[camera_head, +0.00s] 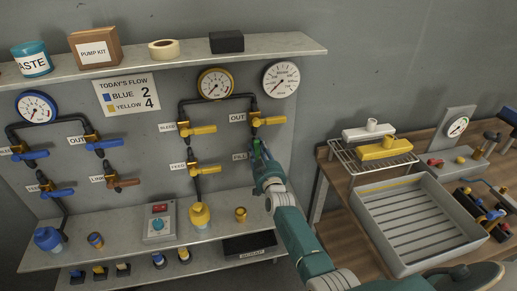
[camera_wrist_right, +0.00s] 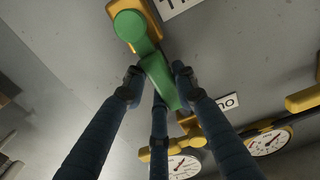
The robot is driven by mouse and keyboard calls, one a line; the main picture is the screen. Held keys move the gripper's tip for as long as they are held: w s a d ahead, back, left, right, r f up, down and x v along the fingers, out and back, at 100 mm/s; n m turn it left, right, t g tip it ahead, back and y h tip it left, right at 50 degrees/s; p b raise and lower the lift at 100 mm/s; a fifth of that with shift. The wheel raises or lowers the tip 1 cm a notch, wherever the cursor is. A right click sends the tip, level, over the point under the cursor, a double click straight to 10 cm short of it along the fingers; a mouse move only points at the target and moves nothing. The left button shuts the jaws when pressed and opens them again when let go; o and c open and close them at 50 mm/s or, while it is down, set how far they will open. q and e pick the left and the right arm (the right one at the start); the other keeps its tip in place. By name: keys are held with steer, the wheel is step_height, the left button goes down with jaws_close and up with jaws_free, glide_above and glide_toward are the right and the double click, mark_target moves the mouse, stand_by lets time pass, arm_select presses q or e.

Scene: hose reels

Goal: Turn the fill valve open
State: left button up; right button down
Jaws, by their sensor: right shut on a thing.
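A green valve handle (camera_wrist_right: 160,78) sits on a yellow valve body (camera_wrist_right: 150,12) on the grey panel, below the yellow line's OUT valve (camera_head: 268,121). My right gripper (camera_wrist_right: 157,80) is shut on this green handle, with fingers on both sides of it. In the head view the right gripper (camera_head: 262,158) hides most of the handle. A label (camera_head: 240,156) beside it is too small to read surely; in the right wrist view it is cut off. My left gripper is out of view.
Yellow-handled valves (camera_head: 198,129) and gauges (camera_head: 216,84) lie left of and above the right gripper. A shelf (camera_head: 180,57) juts out above. A lower ledge (camera_head: 115,242) holds a control box (camera_head: 159,222). A grey tray (camera_head: 420,255) stands on a bench at right.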

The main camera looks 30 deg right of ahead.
steer(key=c, duration=1.3)
jaws_free()
steer(key=shift+f, duration=0.1)
steer(key=shift+c, duration=0.2)
